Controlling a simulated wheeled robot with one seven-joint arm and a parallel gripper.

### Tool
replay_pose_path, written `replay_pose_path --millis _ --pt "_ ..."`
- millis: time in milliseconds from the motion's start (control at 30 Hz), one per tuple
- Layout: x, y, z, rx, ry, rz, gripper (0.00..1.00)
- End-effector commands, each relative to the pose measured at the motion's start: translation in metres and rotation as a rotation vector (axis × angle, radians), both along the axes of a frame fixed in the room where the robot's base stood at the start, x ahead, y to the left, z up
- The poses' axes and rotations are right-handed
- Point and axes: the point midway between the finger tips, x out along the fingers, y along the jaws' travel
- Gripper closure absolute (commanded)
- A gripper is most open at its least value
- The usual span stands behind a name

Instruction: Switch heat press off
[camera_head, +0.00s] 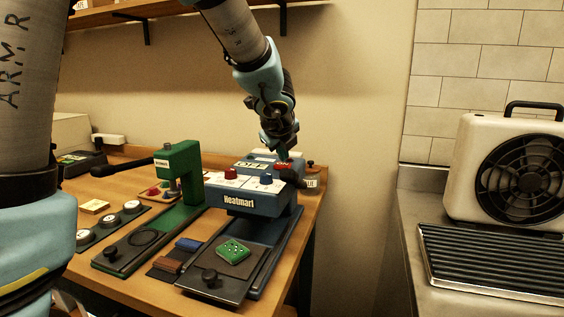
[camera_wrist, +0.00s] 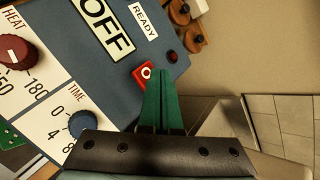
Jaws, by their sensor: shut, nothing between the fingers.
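The blue heat press (camera_head: 262,205), labelled Heatmart, stands at the right end of the wooden table. In the wrist view its top panel (camera_wrist: 85,65) shows a large OFF plate (camera_wrist: 108,30), a red HEAT knob (camera_wrist: 14,54) and a blue TIME knob (camera_wrist: 82,124). A red rocker switch (camera_wrist: 143,75) with a white O mark sits beside the OFF plate. My gripper (camera_wrist: 156,72) is shut and empty, its green fingertips over the right part of this switch. I cannot tell whether they touch it. In the head view my gripper (camera_head: 282,157) is above the panel's back right.
A green press (camera_head: 180,185) stands left of the heat press. A green patterned piece (camera_head: 233,251) lies on the lower plate. Round badges (camera_head: 108,221) lie further left. The wall is close behind; a fan unit (camera_head: 515,165) stands right, across a gap.

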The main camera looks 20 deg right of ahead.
Motion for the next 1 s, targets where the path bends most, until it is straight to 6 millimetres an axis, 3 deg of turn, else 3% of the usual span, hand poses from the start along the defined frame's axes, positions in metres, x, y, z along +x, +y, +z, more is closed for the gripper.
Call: replay_pose_path --millis 133,567,1000 --pt "0.000 0.000 0.011 0.000 0.000 0.000 1.00" --pt "0.000 0.000 0.015 -0.001 0.000 -0.001 1.00" --pt "0.000 0.000 0.056 -0.001 0.000 0.002 1.00"
